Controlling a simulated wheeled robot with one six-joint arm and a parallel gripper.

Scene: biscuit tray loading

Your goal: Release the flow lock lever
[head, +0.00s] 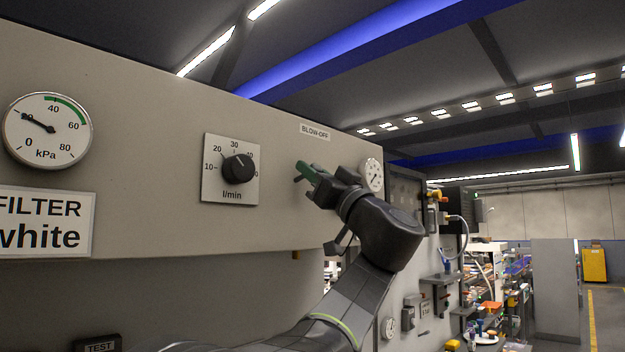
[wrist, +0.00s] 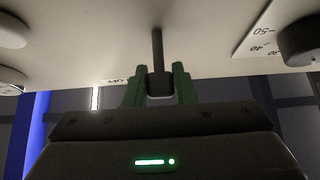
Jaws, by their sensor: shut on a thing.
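My gripper (head: 308,172) is at the grey panel, just below the BLOW-OFF label (head: 314,132) and to the right of the flow dial (head: 237,168) marked l/min. In the wrist view its green fingers (wrist: 159,88) are shut on the end of a dark lever (wrist: 157,48), which reaches out from the panel face. In the head view the fingers hide most of this lever. No lettering that names it as the flow lock shows. The dial's black knob also shows in the wrist view (wrist: 302,42).
A kPa gauge (head: 47,130) and a FILTER white sign (head: 45,222) are at the panel's left. A small round gauge (head: 371,175) sits just behind my wrist. The panel ends right of it; shelves and an aisle lie beyond.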

